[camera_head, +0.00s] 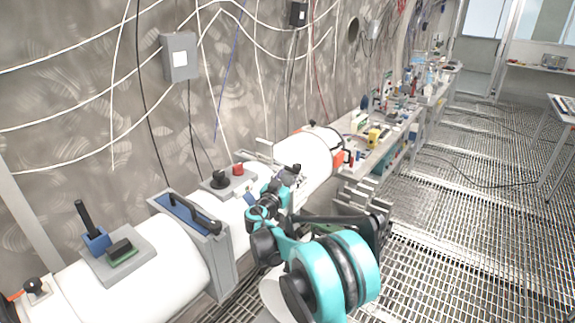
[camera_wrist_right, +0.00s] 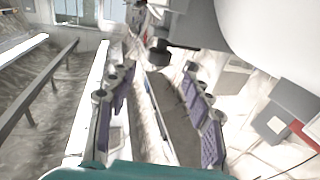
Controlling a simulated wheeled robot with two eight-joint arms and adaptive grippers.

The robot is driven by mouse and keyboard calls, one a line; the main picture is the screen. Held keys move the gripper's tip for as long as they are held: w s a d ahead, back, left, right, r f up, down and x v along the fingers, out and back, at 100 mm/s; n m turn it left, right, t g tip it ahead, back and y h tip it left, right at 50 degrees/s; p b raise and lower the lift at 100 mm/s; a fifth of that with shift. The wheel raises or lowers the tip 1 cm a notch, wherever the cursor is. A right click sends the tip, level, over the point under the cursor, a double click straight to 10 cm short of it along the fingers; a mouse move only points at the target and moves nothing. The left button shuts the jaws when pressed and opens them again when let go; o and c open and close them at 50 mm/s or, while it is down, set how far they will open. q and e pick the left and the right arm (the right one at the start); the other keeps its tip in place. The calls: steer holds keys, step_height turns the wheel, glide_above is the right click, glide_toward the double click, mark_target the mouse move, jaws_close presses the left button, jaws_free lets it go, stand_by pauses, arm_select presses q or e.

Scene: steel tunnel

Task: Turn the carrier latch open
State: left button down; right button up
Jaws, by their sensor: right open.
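A long white cylindrical carrier (camera_head: 165,265) runs from the lower left toward the middle of the head view, with several fittings on top. I cannot tell for sure which fitting is the latch. A grey plate with a black knob (camera_head: 219,179) and a red knob (camera_head: 238,169) sits beside my right gripper (camera_head: 283,186). My right gripper is over the white body; its purple-padded fingers are spread with nothing between them in the right wrist view (camera_wrist_right: 158,112). A dark round part (camera_wrist_right: 159,52) shows beyond the fingertips. My left gripper is out of view.
A blue lever base with a black handle (camera_head: 86,215) and a grey bracket with a blue top (camera_head: 188,212) stand on or around the near section. A cluttered bench (camera_head: 365,155) lies beyond. The grated floor (camera_head: 470,200) at right is mostly free.

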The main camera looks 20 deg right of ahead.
mark_target(295, 168)
steer(key=b+x, duration=0.1)
steer(key=x, duration=0.5)
steer(key=shift+w+d, duration=0.15)
steer(key=shift+d, duration=0.2)
jaws_close()
